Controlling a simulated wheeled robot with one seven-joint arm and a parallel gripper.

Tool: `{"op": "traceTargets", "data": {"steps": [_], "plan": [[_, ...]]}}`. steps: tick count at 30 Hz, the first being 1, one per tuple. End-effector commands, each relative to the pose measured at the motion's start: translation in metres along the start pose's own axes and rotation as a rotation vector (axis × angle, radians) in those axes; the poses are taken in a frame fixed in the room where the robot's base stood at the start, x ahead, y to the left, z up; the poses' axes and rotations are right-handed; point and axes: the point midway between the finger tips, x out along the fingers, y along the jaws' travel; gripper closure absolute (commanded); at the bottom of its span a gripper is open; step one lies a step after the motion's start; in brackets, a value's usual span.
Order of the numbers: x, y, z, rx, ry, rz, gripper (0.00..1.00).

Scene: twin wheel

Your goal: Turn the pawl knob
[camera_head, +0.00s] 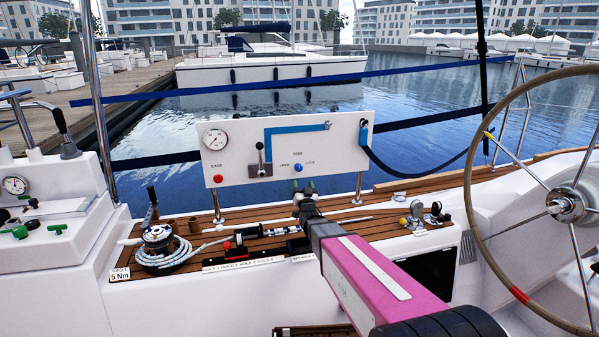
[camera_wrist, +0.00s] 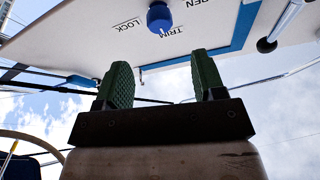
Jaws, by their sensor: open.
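A white panel (camera_head: 250,183) stands upright on posts above the wooden side deck. A small round blue knob (camera_head: 298,168) sits on its lower middle, among labels that read OPEN, TRIM and LOCK. No label naming a pawl is legible. In the wrist view the blue knob (camera_wrist: 159,17) shows near the top edge, beyond the fingertips, with the lettering upside down. My gripper (camera_head: 304,187) is just in front of and below the knob. In the wrist view its green-padded fingers (camera_wrist: 163,72) are spread wide with nothing between them, apart from the knob.
On the panel are a gauge (camera_head: 215,139), a red knob (camera_head: 217,178), a lever (camera_head: 260,158) and a blue strip (camera_head: 268,138). A winch with rope (camera_head: 160,252) and small fittings stand on the deck below. A steering wheel (camera_head: 568,205) is at the right.

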Motion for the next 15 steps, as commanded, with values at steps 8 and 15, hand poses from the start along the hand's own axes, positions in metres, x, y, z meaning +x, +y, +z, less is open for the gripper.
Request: {"op": "traceTargets", "data": {"steps": [8, 15], "plan": [[0.05, 0.0, 0.002, -0.001, 0.001, 0.0, 0.37], [0.085, 0.0, 0.001, -0.001, 0.0, 0.0, 0.37]]}}
